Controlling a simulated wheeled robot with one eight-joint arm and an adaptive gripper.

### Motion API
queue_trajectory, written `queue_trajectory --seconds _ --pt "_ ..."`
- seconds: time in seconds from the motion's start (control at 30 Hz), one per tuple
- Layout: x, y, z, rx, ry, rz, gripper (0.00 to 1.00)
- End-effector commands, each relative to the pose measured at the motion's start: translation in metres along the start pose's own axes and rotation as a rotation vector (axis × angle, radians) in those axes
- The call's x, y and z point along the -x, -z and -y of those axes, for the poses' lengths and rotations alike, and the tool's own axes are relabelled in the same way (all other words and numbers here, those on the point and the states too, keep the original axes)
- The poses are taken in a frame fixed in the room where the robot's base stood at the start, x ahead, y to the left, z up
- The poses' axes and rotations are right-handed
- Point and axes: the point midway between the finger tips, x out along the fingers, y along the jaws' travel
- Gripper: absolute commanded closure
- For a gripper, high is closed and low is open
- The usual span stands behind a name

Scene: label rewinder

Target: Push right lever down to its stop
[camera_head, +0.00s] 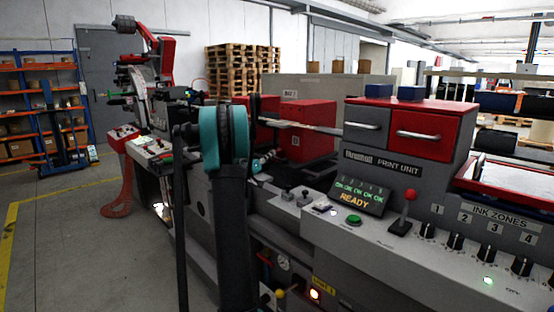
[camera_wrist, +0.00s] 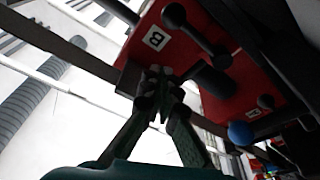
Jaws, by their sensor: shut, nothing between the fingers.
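In the wrist view, a red panel (camera_wrist: 215,105) carries a black lever (camera_wrist: 197,38) with a round black knob, beside a white label that reads B. A blue ball knob (camera_wrist: 240,133) sits lower right, near a second small label. I cannot tell which is the right lever. My gripper (camera_wrist: 163,78) is shut and empty, its fingertips together in front of the panel's lower left edge; whether it touches anything is unclear. In the head view my arm hides part of the machine, and I cannot make out the fingertips there.
The print unit (camera_head: 385,158) stands at right, with a red-knobbed lever (camera_head: 408,196), a green button (camera_head: 354,220) and a READY display (camera_head: 358,196). A red box (camera_head: 308,118) stands behind my arm. Open floor (camera_head: 50,240) lies at left.

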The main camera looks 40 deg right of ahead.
Motion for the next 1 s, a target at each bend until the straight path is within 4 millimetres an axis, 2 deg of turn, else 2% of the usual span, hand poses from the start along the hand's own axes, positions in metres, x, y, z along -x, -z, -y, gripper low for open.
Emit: queue_trajectory --seconds 0.03,0.2,0.4,0.6,1.0 --pt "0.013 0.001 0.001 -0.001 0.003 -0.001 1.0" --pt "0.048 0.001 0.002 0.0 0.003 -0.002 1.0" --pt "0.074 0.0 0.002 0.0 0.001 -0.001 1.0" --pt "0.082 0.0 0.002 0.001 0.001 -0.001 1.0" --pt "0.082 0.0 0.002 0.001 0.0 -0.001 1.0"
